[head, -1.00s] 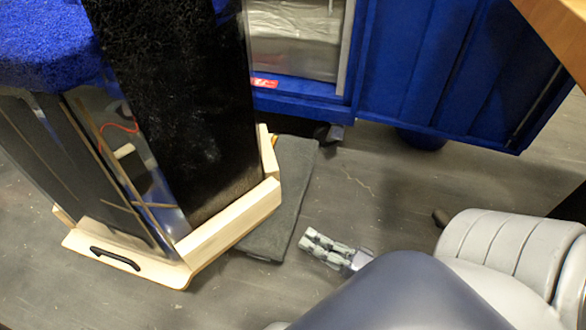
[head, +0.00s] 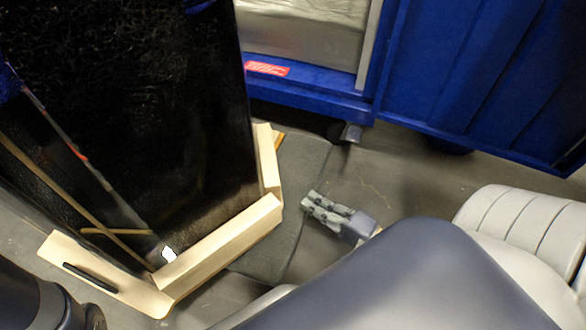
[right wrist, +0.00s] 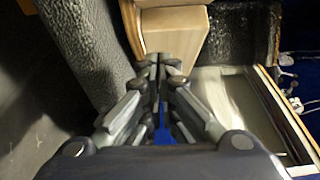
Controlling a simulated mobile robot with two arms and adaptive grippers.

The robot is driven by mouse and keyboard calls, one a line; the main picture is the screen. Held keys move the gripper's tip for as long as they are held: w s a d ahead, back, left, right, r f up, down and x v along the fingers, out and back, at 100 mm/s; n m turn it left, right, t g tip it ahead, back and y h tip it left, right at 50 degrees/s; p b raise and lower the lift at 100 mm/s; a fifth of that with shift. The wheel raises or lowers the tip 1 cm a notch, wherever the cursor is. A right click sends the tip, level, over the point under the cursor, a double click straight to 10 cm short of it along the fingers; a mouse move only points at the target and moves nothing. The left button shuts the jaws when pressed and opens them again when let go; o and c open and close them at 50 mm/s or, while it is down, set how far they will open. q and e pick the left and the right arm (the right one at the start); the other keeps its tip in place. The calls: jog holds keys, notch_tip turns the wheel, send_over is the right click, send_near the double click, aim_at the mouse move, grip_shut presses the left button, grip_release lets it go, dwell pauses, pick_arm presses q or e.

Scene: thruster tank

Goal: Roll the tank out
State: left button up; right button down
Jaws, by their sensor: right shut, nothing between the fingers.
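The tank (head: 130,90) is tall, with black and see-through walls, and stands upright at the left of the head view. Its pale wooden base (head: 222,240) has a black handle (head: 90,277) on the front side. My right gripper (head: 308,201) is shut and empty, low over the floor to the right of the base, its fingers pointing toward it. In the right wrist view the shut fingers (right wrist: 163,66) lie just before the wooden base (right wrist: 172,32); I cannot tell whether they touch it. My left gripper is out of view.
A dark grey mat (head: 300,165) lies on the floor beside the base, near the right fingers. A blue cabinet (head: 310,103) on casters stands behind, its blue door (head: 480,80) open to the right. Grey floor (head: 400,175) is clear between the door and my arm.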

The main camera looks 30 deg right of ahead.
aim_at(280, 200)
jog(key=shift+b+x, duration=0.35)
jog(key=shift+x, duration=0.8)
jog(key=a, duration=0.3)
jog(key=shift+a, duration=0.1)
jog(key=shift+a+b, duration=0.3)
jog(key=shift+a, duration=0.2)
jog(key=shift+s+a, duration=0.1)
